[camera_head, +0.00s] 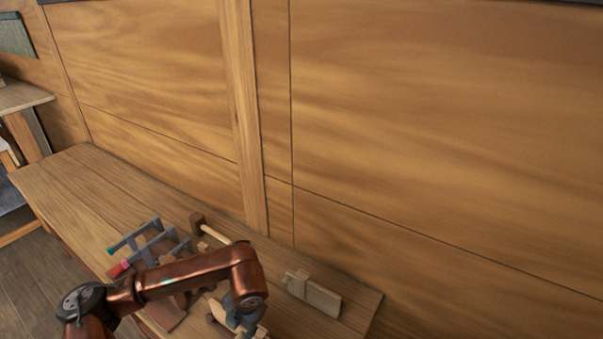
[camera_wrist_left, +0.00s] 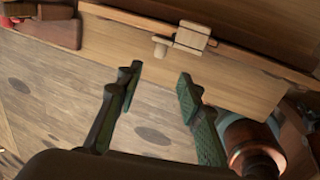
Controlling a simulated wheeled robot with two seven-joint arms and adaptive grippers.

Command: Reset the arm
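My copper left arm comes in from the left in the head view and bends down over the bench (camera_head: 95,190). My left gripper (camera_head: 238,318) is at its end, low in the picture and partly cut off by the bottom edge. In the left wrist view the gripper (camera_wrist_left: 158,82) has its two green fingers spread wide apart, with nothing between them. Behind the fingers are the bench's front side and the plank floor (camera_wrist_left: 60,100). My right gripper is in neither view.
A pale wooden tool (camera_head: 314,293) lies near the bench's right end. Clamps (camera_head: 150,240) and a mallet (camera_head: 212,231) lie on the bench around my arm. A plank wall (camera_head: 440,130) rises behind. The bench's left part is clear.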

